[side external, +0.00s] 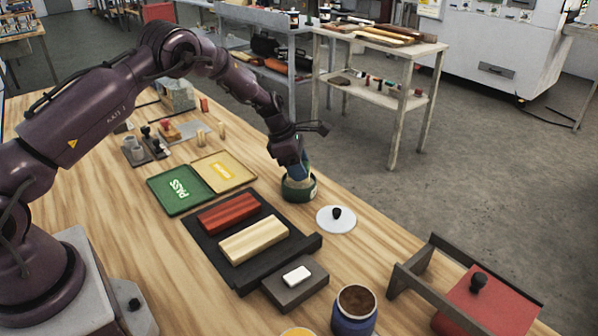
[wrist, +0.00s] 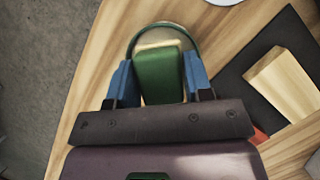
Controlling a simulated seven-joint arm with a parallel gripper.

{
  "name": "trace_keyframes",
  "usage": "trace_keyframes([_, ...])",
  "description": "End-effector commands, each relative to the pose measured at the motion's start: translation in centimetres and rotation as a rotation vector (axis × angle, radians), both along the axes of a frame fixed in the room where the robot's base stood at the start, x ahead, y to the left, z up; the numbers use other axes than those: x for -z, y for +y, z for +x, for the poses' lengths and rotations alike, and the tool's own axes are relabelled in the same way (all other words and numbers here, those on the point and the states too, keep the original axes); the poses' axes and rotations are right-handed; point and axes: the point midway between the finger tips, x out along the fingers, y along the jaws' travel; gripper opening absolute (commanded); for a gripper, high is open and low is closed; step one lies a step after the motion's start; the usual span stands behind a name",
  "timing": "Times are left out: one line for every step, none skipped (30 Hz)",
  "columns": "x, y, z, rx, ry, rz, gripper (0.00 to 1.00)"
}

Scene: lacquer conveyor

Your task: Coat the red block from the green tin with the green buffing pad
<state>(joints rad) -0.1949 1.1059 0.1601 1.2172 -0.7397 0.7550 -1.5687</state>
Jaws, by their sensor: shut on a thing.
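My gripper (side external: 303,172) points down over the green tin (side external: 299,190), with its fingertips at the tin's mouth. In the wrist view my gripper (wrist: 160,85) is shut on the green buffing pad (wrist: 158,75), between its two blue fingers. The rim of the tin (wrist: 190,37) shows around the pad's far end. Whether the pad touches the contents is hidden. The red block (side external: 228,212) lies on the black conveyor bed (side external: 207,248), beside a pale wooden block (side external: 254,241). A small bit of red shows in the wrist view, mostly hidden by my gripper.
A white lid with a black knob (side external: 336,218) lies right of the tin. A green PASS tray (side external: 179,189) and a yellow tray (side external: 223,172) lie to the left. A dark pad with a white piece (side external: 297,277), a blue tin (side external: 354,312) and a red-topped stand (side external: 480,302) are in front.

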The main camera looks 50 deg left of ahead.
Motion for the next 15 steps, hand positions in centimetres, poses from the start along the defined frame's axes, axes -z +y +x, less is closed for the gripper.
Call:
trace_keyframes([-0.5, 0.0, 0.0, 0.001, -0.001, 0.0, 0.23])
trace_keyframes([-0.8, 0.0, 0.0, 0.001, -0.001, 0.0, 0.23])
trace_keyframes([-1.1, 0.0, 0.1, 0.001, -0.002, 0.0, 0.23])
trace_keyframes([-1.4, 0.0, 0.1, 0.001, -0.002, 0.0, 0.23])
trace_keyframes([-1.6, 0.0, 0.1, 0.0, -0.002, -0.001, 0.23])
trace_keyframes([-1.9, 0.0, 0.1, 0.0, -0.002, -0.001, 0.23])
trace_keyframes([-2.2, 0.0, 0.1, 0.0, -0.003, 0.0, 0.23])
trace_keyframes([-2.4, 0.0, 0.1, 0.0, -0.003, 0.0, 0.23])
trace_keyframes([-2.7, 0.0, 0.1, 0.0, -0.003, 0.0, 0.23])
trace_keyframes([-3.0, 0.0, 0.1, 0.001, -0.002, 0.0, 0.23])
trace_keyframes([-3.2, 0.0, 0.1, 0.001, -0.002, 0.0, 0.23])
trace_keyframes([-3.5, 0.0, 0.1, 0.0, -0.001, 0.0, 0.23])
trace_keyframes([-3.8, 0.0, 0.1, -0.001, -0.002, 0.001, 0.23])
trace_keyframes([-4.0, 0.0, 0.1, -0.001, -0.002, 0.001, 0.23])
trace_keyframes([-4.3, 0.0, 0.1, -0.001, -0.002, 0.001, 0.23])
